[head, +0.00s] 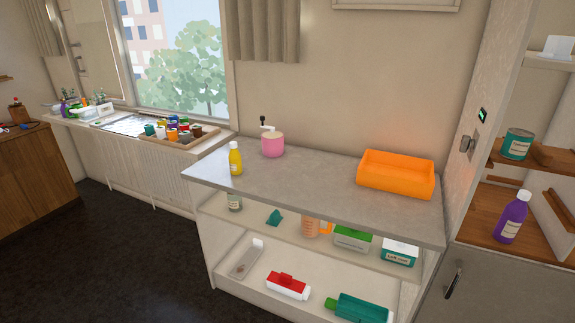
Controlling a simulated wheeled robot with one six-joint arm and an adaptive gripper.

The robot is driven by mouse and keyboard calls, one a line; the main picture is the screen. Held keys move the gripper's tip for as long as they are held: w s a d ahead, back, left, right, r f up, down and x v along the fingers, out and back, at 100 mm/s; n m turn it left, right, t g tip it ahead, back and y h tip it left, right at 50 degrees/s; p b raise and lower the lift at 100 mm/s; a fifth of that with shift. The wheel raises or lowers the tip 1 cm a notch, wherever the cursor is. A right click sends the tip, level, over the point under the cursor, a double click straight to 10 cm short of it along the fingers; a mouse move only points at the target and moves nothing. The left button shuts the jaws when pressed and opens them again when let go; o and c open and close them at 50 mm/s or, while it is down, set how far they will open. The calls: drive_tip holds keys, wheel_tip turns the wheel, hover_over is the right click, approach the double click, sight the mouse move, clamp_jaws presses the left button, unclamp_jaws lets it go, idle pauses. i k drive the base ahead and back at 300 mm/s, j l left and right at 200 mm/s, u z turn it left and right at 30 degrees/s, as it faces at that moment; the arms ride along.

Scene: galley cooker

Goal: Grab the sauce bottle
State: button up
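A yellow bottle (235,160) with a white cap and a pale label stands upright on the grey counter (310,187), near its front left edge. It may be the sauce bottle; its label is too small to read. A purple bottle (509,217) with a white cap and label stands on the wooden shelf at the right. My gripper is not in view, so I cannot tell its state.
A pink container (272,144) with a pump-like top stands behind the yellow bottle. An orange tray (396,175) sits at the counter's right. Shelves below hold several boxes and bottles. The counter's middle is clear. Dark floor (110,250) lies open at left.

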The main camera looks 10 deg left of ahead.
sight(235, 156)
drive_tip(key=i+j+u, duration=0.15)
drive_tip(key=i+j, duration=0.85)
drive_tip(key=j, duration=0.15)
